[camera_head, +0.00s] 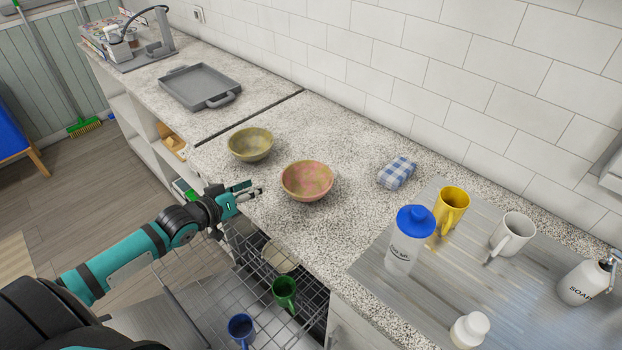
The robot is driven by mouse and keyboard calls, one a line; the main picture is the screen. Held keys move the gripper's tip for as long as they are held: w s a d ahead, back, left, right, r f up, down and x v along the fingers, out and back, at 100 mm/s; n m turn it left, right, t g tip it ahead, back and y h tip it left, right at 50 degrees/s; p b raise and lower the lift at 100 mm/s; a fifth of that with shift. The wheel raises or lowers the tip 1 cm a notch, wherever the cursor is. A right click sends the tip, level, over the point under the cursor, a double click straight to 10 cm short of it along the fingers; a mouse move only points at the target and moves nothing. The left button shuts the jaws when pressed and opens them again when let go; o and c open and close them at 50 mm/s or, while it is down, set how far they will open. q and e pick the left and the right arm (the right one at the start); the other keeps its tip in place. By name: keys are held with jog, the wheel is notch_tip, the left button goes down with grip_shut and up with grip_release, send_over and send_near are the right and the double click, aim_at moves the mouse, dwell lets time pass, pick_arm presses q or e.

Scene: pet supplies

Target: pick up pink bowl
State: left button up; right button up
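The pink bowl (307,181), mottled pink and olive, stands upright on the speckled counter near its front edge. My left gripper (254,190) is at the counter's front edge, to the left of the pink bowl and apart from it. Its fingers point toward the bowl, with a gap showing between them, and nothing is held. My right gripper is not in the picture.
An olive bowl (250,144) stands just behind and left of the pink one. A checked cloth (397,172), blue-lidded bottle (409,242) and yellow mug (452,209) are to the right. Below, an open dishwasher rack holds a green mug (285,293) and blue mug (241,329).

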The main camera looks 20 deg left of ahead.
aim_at(288, 172)
pick_arm(q)
jog(key=x, duration=0.3)
jog(key=shift+d+r, duration=0.1)
jog(key=shift+r, duration=0.05)
jog(key=shift+x, duration=1)
jog(key=x, duration=0.5)
jog(key=shift+w+f, duration=0.1)
jog(key=shift+f, duration=0.1)
jog(key=shift+w+f, duration=0.2)
jog(key=shift+w, duration=0.35)
jog(key=x, duration=0.3)
jog(key=shift+w, duration=0.1)
jog(key=shift+w+f, duration=0.2)
jog(key=shift+w, duration=0.2)
grip_shut()
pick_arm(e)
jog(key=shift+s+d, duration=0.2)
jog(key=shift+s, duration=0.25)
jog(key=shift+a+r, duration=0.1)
